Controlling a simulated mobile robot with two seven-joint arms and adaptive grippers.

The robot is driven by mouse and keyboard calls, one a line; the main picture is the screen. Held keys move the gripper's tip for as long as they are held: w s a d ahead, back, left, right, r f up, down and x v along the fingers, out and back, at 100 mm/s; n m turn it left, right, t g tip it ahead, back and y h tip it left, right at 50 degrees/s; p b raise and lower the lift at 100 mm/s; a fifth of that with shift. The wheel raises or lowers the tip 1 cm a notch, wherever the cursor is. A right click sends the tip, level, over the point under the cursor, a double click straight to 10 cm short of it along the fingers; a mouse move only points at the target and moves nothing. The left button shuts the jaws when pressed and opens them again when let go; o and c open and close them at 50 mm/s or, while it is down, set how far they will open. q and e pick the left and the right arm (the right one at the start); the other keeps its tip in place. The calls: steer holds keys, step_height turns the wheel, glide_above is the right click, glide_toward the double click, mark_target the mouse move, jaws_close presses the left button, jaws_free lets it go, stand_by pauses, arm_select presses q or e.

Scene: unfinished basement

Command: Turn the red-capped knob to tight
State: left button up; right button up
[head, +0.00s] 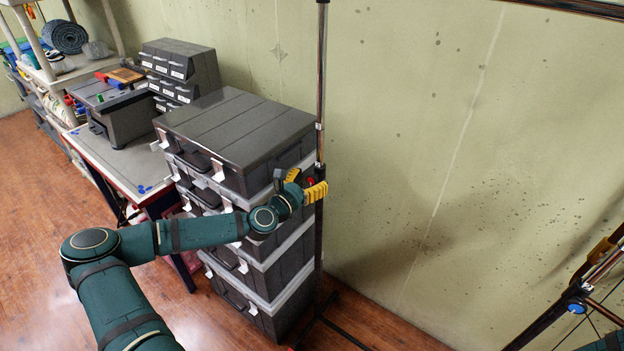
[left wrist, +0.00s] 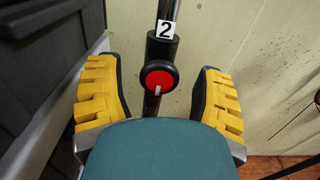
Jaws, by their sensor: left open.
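The red-capped knob (left wrist: 161,77) is round with a black rim, on a black collar of an upright dark pole (head: 320,110). A white mark on its cap points down, slightly left. My left gripper (left wrist: 160,80) is open, with one yellow-padded finger on each side of the knob and a gap to both. In the head view the left gripper (head: 304,187) is at the pole, and the knob is mostly hidden there. My right gripper is not in view.
Stacked dark cases (head: 235,135) stand just left of the pole, close to my left gripper. A workbench (head: 135,165) with toolboxes is farther left. The pole's foot (head: 345,335) spreads on the wooden floor. A wheeled thing (head: 580,300) is at the right edge.

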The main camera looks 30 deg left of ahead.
arm_select(q)
steer(key=shift+w, duration=0.5)
steer(key=c, duration=1.2)
steer(key=shift+o, duration=0.2)
